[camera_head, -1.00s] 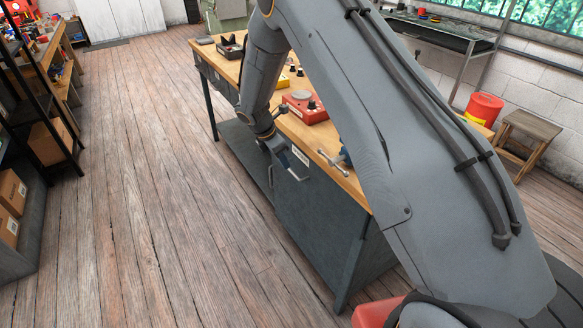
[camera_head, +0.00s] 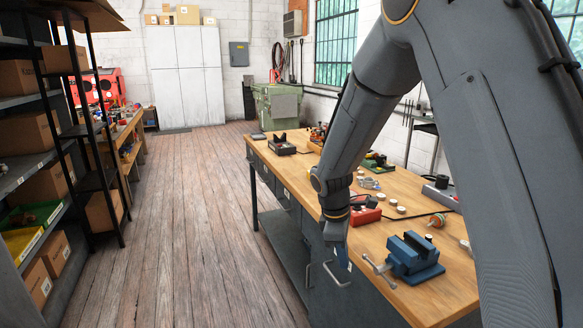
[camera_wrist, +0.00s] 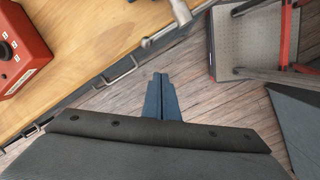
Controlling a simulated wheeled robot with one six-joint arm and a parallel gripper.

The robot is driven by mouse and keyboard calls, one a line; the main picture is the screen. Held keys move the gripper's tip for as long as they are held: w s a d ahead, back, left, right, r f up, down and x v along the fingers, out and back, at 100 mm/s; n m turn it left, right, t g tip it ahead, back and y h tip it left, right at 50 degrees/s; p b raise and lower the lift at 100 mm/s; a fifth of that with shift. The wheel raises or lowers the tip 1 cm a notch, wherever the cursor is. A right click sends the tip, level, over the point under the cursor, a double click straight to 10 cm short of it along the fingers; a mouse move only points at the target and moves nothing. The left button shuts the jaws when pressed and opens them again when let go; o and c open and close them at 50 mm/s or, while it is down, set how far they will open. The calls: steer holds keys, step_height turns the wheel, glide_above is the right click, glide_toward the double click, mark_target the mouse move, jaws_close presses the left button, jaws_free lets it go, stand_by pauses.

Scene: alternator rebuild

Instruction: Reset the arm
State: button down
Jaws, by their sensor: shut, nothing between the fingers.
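My gripper (camera_wrist: 161,98) shows in the wrist view with its two blue-grey fingers pressed together, shut and empty, over the wooden floor. In the head view my arm reaches down from the upper right, and its wrist end hangs at the near-left edge of the workbench (camera_head: 425,298). The fingers are hard to make out there. A cabinet pull handle (camera_head: 336,274) is close by in the picture; I cannot tell whether they touch.
A blue vise (camera_head: 413,258) sits on the bench's near part. A red box (camera_head: 366,215) and small parts lie farther back. A shelf (camera_head: 40,150) with cartons stands at left. The floor aisle (camera_head: 185,230) is clear. A red-framed stand (camera_wrist: 240,45) shows in the wrist view.

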steer(key=s+d+r+m+y, duration=0.1)
steer(key=s+d+r+m, duration=0.1)
steer(key=s+m, duration=0.5)
steer(key=s+d+r+m+y, duration=0.1)
steer(key=s+m, duration=0.6)
steer(key=s, duration=0.7)
steer(key=shift+s+d+r, duration=0.2)
steer(key=shift+d+r, duration=0.65)
steer(key=shift+d, duration=0.2)
